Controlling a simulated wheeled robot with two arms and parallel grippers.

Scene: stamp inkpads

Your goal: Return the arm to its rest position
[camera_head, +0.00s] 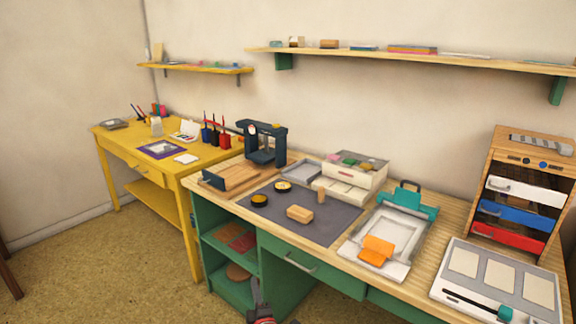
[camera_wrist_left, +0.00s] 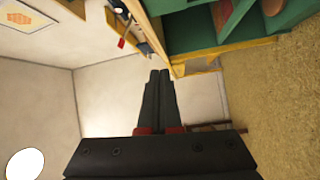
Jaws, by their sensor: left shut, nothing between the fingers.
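My left gripper (camera_head: 256,291) shows at the bottom edge of the head view, low in front of the green workbench and clear of the tabletop. In the left wrist view the two dark fingers of this gripper (camera_wrist_left: 160,75) lie together, shut with nothing between them. They point past the bench's side toward the wall. My right gripper is in neither view.
The green workbench (camera_head: 320,268) has a grey mat (camera_head: 330,228) holding inkpads (camera_head: 260,200) and wooden blocks (camera_head: 300,213). A yellow table (camera_head: 150,179) stands at the left, and a drawer tower (camera_head: 545,145) at the right. The floor (camera_head: 110,270) at front left is mostly clear.

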